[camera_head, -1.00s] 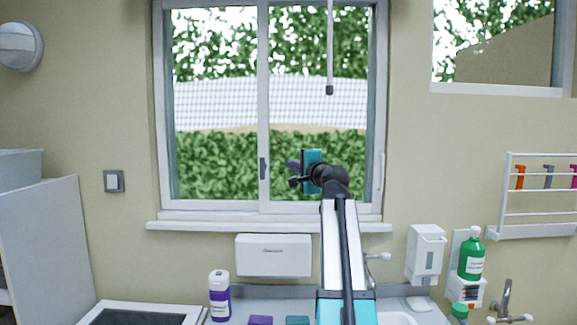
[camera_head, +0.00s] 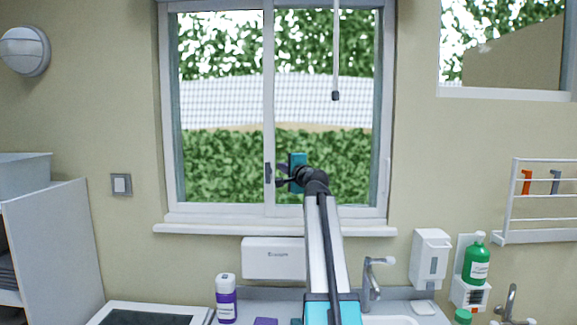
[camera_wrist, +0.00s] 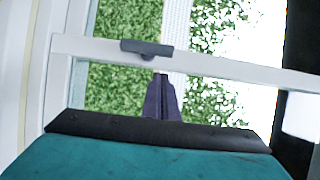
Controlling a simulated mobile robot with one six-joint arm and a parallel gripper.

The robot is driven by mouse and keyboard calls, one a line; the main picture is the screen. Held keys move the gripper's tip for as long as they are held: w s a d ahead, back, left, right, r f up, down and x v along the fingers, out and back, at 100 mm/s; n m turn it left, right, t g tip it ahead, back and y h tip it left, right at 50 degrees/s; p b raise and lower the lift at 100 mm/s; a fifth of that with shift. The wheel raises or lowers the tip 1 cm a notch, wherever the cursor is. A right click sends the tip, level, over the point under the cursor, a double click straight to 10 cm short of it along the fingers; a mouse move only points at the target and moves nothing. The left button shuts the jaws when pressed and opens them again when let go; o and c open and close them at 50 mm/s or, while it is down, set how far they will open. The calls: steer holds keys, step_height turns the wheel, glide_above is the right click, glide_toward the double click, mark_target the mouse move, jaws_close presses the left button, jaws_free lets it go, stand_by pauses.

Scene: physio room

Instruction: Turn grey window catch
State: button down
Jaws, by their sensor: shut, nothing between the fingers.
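The grey window catch (camera_head: 268,172) is a small dark grey piece on the white middle stile (camera_head: 269,120) of the sliding window. In the wrist view the catch (camera_wrist: 147,48) lies across the stile, just beyond my fingertips. My gripper (camera_head: 279,174) is close to the right side of the catch in the head view. In the wrist view my gripper (camera_wrist: 160,78) has its dark fingers together with nothing between them. A narrow gap seems to show between the fingertips and the catch; I cannot tell whether they touch.
A pull cord (camera_head: 335,60) hangs in front of the right pane. The window sill (camera_head: 200,228) juts out below. A white dispenser box (camera_head: 275,258), a purple-labelled bottle (camera_head: 226,298) and a tap (camera_head: 372,280) stand lower down. Free space surrounds the catch.

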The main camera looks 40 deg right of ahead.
steer(key=shift+w+a+p, duration=0.35)
steer(key=shift+w+a, duration=0.15)
steer(key=shift+a, duration=0.4)
steer(key=shift+d, duration=0.1)
